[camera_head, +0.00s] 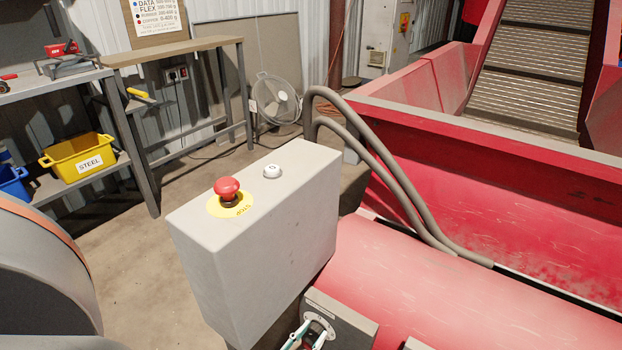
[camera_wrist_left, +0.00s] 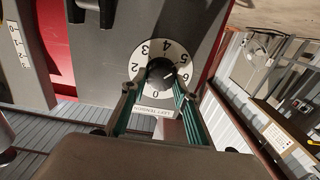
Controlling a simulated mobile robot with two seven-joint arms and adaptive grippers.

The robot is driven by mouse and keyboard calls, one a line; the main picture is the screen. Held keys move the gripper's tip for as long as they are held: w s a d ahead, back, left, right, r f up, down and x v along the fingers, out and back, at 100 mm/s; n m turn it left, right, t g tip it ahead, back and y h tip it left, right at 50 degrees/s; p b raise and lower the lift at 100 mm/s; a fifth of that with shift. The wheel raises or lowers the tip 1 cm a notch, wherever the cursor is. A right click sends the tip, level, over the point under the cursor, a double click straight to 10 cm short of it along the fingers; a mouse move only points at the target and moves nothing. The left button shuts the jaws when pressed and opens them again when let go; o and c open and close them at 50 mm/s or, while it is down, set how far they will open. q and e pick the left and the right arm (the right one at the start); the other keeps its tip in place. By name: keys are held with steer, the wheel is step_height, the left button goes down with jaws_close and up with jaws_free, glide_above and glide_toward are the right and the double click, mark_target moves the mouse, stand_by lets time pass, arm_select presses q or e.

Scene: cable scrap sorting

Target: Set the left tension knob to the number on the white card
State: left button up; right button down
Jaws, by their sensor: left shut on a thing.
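The left tension knob (camera_wrist_left: 160,74) is dark and round, set on a white numbered dial (camera_wrist_left: 147,51) in the left wrist view. A white label (camera_wrist_left: 153,110) below the dial ends in "LEFT". My left gripper (camera_wrist_left: 157,88) has green-sided fingers on both sides of the knob and is shut on it. The knob's pointer is too small to read surely. In the head view my left gripper (camera_head: 308,336) shows at the bottom edge by the dial (camera_head: 319,323). A white card with a single number cannot be made out. My right gripper is not in view.
A grey control box (camera_head: 255,240) with a red stop button (camera_head: 227,188) stands close behind the dial. Grey hoses (camera_head: 400,185) run to the red machine (camera_head: 470,290). A workbench, a yellow STEEL bin (camera_head: 80,157) and a fan (camera_head: 275,98) stand farther back.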

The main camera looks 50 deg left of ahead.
arm_select(q)
steer(key=o, duration=1.1)
steer(key=shift+s, duration=0.15)
